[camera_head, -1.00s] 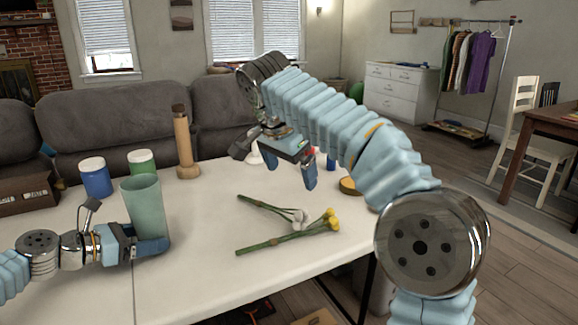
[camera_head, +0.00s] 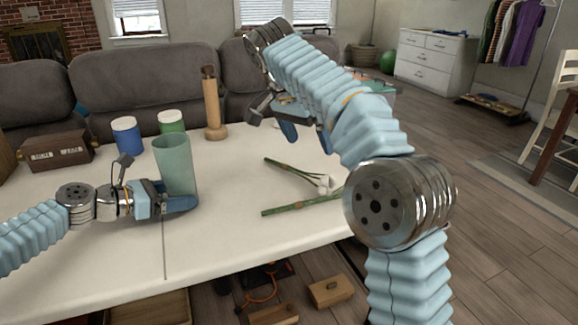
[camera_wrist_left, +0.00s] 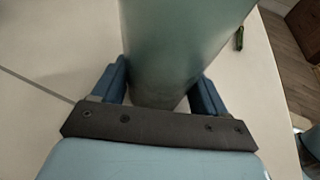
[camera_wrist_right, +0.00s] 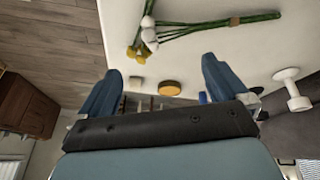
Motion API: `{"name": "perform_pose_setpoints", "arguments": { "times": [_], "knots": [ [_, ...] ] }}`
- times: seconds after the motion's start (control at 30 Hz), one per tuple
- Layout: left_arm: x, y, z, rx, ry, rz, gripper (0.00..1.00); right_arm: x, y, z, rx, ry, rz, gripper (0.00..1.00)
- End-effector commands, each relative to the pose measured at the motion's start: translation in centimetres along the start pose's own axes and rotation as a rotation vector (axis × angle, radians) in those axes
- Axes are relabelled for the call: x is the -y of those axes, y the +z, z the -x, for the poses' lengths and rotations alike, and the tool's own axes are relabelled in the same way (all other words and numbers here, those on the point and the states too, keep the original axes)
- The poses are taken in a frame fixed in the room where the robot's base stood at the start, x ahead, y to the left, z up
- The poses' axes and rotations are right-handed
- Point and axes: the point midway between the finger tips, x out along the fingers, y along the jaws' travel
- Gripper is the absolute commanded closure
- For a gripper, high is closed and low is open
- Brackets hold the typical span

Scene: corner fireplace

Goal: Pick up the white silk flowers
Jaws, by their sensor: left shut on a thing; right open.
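The white silk flowers (camera_head: 324,182) lie on the white table, their green stems pointing left. In the right wrist view their white heads (camera_wrist_right: 149,32) show beyond the fingertips, beside yellow flowers (camera_wrist_right: 137,52). In the head view a second green stem (camera_head: 290,209) lies just nearer, its heads hidden behind my right arm. My right gripper (camera_head: 305,133) is open and empty above the table, beyond the flowers; both fingers show in the right wrist view (camera_wrist_right: 160,80). My left gripper (camera_head: 180,199) is shut on a green tapered vase (camera_head: 176,166), which stands upright; it also fills the left wrist view (camera_wrist_left: 175,45).
A blue jar (camera_head: 127,136), a green jar (camera_head: 171,122) and a wooden bottle-shaped piece (camera_head: 214,105) stand behind the vase. A wooden box (camera_head: 57,151) is at the left. The table's middle (camera_head: 235,180) is clear. A round yellow lid (camera_wrist_right: 170,88) shows in the right wrist view.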

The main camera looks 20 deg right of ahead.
Motion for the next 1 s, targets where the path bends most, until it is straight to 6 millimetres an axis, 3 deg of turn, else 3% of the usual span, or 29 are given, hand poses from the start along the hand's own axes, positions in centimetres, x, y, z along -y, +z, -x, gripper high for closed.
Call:
{"name": "perform_pose_setpoints", "arguments": {
  "times": [0.2,0.47,0.7,1.0],
  "knots": [
    [0.0,0.0,0.0,0.000,-0.001,0.000,0.44,-0.1,0.0,-4.0,0.001,0.002,-0.002,0.00],
    [0.0,0.0,0.0,0.000,0.000,0.000,0.44,-0.1,0.3,-6.4,0.002,0.001,-0.002,0.00],
    [0.0,0.0,0.0,0.000,0.000,0.000,0.44,0.0,0.8,-10.0,0.002,0.000,-0.002,0.00],
    [0.0,0.0,0.0,0.000,-0.001,0.000,0.44,0.0,0.8,-10.5,0.001,-0.001,-0.002,0.02]
  ]
}}
